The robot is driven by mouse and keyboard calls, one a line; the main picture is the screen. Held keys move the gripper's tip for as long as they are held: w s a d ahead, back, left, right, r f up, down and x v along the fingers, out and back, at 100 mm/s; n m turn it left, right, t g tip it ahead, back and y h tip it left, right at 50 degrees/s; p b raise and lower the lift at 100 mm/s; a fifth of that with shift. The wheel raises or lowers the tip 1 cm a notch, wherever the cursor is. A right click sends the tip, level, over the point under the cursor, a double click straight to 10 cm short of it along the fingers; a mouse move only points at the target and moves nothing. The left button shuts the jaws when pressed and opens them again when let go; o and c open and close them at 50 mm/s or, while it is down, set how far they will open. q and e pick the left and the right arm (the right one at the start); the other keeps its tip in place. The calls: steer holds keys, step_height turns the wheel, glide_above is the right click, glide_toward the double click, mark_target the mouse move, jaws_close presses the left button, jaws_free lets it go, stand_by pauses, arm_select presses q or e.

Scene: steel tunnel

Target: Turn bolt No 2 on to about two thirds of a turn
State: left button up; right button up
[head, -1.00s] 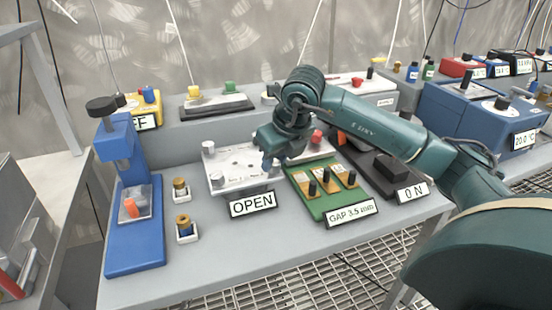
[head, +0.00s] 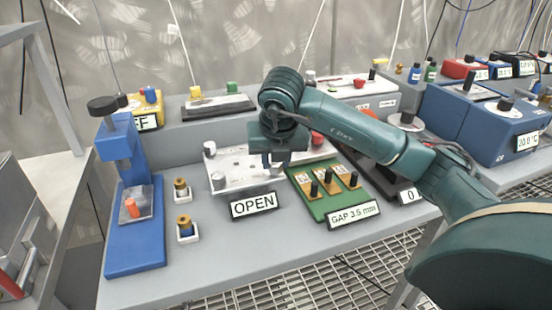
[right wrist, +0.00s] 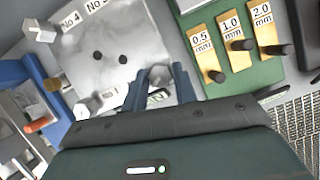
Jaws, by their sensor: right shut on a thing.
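The pale metal plate (head: 240,186) lies on the bench behind a sign reading OPEN (head: 254,205). Its two left bolts show as a far one (head: 209,148) and a near one (head: 218,181). My right gripper (head: 274,163) points down over the plate's near right part. In the right wrist view its fingers (right wrist: 160,76) are shut on a bolt there, taken as bolt No 2, whose head is mostly hidden between them. A small label beside the fingers is too covered to read. The No 4 label (right wrist: 70,19) and No 3 label (right wrist: 95,4) show at the plate's edge. My left gripper is not in view.
A green board (head: 322,203) with gauge tabs and a GAP 3.5 mm sign (head: 353,215) stands close on the right. A blue press (head: 134,235) and two small brass pieces (head: 183,222) stand left.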

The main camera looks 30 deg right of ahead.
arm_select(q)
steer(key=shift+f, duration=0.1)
arm_select(e)
steer(key=o, duration=1)
arm_select(q)
steer(key=p, duration=0.1)
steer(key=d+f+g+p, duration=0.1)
steer(key=p, duration=0.1)
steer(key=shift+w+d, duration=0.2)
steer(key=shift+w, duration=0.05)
arm_select(e)
steer(key=v, duration=1.3)
steer(key=shift+s+r, duration=0.1)
steer(key=shift+r, duration=0.05)
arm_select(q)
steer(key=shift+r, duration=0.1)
